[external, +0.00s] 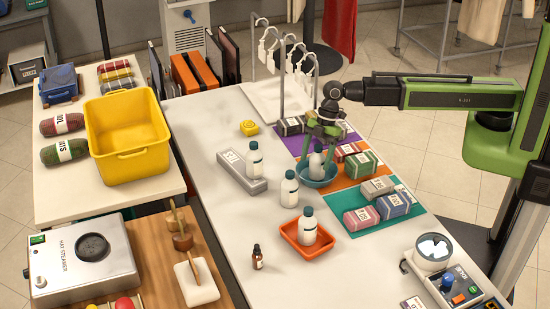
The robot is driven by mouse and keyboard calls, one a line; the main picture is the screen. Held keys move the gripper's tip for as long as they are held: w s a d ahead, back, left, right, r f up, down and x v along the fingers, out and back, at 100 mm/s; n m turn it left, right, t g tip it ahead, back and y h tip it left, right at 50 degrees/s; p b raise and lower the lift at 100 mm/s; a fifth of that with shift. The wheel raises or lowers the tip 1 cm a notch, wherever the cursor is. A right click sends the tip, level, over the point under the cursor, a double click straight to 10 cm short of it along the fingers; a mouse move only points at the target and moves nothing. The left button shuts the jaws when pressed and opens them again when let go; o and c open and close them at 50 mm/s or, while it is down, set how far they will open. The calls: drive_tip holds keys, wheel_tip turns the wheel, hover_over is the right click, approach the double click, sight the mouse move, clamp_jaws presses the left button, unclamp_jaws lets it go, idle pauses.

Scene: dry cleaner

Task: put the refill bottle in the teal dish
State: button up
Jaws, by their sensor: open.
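The teal dish (319,180) stands on the long white counter, at the left edge of the coloured mats. A white refill bottle with a teal cap (316,163) is upright in the dish, partly hidden by my fingers. My gripper (320,150) points down over the dish, its green fingers open on either side of this bottle's upper part. I cannot tell whether they touch it. Similar white bottles stand elsewhere: one by a grey box (254,157), one in mid-counter (289,190), and one in an orange tray (308,228).
Wrapped packages (362,217) lie on purple, orange and teal mats right of the dish. A metal hanger rack (283,85) stands close behind my gripper. A small amber bottle (257,258) stands front left. The counter's left middle is clear.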

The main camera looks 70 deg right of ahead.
drive_tip(key=p+v, duration=1.1)
drive_tip(key=v, duration=0.1)
drive_tip(key=s+d+f+m+h, duration=0.1)
drive_tip(key=d+m, duration=0.6)
drive_tip(key=d, duration=0.7)
drive_tip(key=s+d+f+m+g+h+b, duration=0.1)
drive_tip(key=s+d+f+m+h, duration=0.1)
drive_tip(key=d+m, duration=0.6)
drive_tip(key=shift+s+d+h, duration=0.6)
drive_tip(key=shift+s+d, duration=0.65)
drive_tip(key=shift+d, duration=2.35)
